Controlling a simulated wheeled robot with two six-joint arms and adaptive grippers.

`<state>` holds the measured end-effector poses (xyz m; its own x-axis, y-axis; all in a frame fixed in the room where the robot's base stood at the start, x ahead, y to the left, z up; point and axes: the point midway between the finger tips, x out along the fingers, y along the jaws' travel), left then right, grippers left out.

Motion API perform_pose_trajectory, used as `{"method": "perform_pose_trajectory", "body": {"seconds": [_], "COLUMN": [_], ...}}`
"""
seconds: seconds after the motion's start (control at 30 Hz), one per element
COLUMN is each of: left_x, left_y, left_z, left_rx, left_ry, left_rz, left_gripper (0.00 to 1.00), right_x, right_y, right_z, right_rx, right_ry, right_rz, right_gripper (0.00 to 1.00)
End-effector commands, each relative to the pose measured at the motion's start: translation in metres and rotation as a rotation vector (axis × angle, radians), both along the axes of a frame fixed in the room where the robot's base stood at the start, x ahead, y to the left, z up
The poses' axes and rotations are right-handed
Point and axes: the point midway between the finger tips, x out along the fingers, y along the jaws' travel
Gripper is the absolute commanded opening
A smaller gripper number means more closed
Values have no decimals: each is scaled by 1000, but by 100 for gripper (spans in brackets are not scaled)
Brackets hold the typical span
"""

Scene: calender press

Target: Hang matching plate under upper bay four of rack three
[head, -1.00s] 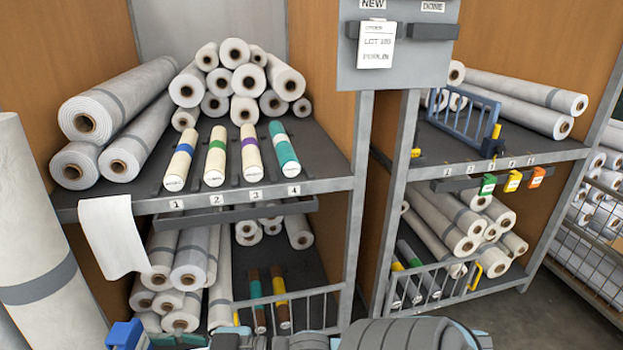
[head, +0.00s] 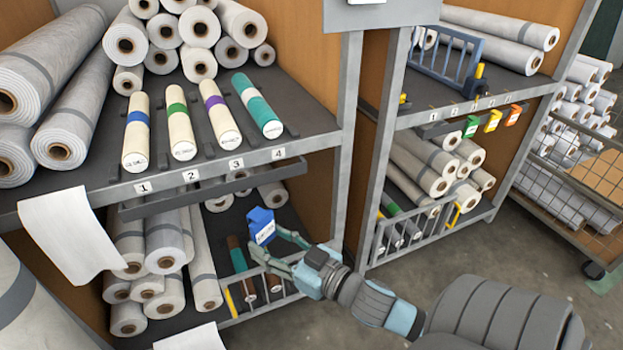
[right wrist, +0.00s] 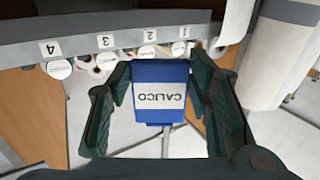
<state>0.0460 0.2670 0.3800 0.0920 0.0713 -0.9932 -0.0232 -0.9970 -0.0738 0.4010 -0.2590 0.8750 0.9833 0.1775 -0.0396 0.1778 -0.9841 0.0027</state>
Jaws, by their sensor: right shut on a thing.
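My right gripper (head: 272,240) is shut on a blue plate (head: 261,224) with a white label. In the right wrist view the plate (right wrist: 160,92) sits between the dark fingers and its label reads CALICO, upside down. In the head view the plate is in front of the near rack, below the rail (head: 215,190) under the upper shelf and apart from it. Bay number 4 (head: 279,154) is at the right end of the shelf edge, up and right of the plate. A teal-banded roll (head: 257,105) lies above it. My left gripper is not in view.
Blue-, green- and purple-banded rolls lie above numbers 1 to 3. A white sheet (head: 72,232) hangs at the left of the shelf edge. A low barred rail (head: 262,296) fronts the lower shelf. The right-hand rack has green (head: 471,126), yellow (head: 492,121) and orange (head: 515,117) plates hanging.

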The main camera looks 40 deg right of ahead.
Motion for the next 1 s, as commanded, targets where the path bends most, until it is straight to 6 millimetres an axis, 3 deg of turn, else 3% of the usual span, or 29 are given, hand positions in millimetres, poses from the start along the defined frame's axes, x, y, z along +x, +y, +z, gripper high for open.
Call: {"method": "perform_pose_trajectory", "body": {"seconds": [0.2,0.3,0.57,1.0], "left_x": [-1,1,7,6], "left_y": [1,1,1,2], "left_z": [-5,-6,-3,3], "left_rx": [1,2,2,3], "left_ry": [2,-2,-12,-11], "left_rz": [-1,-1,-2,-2], "left_gripper": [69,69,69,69], "right_x": [21,23,35,85], "right_y": [-87,-111,-124,-140], "right_z": [-40,-45,-45,-45], "right_rx": [-2,1,0,1], "right_ry": [37,51,58,57], "right_rz": [-367,-474,-519,-515], "right_gripper": [18,18,18,18]}}
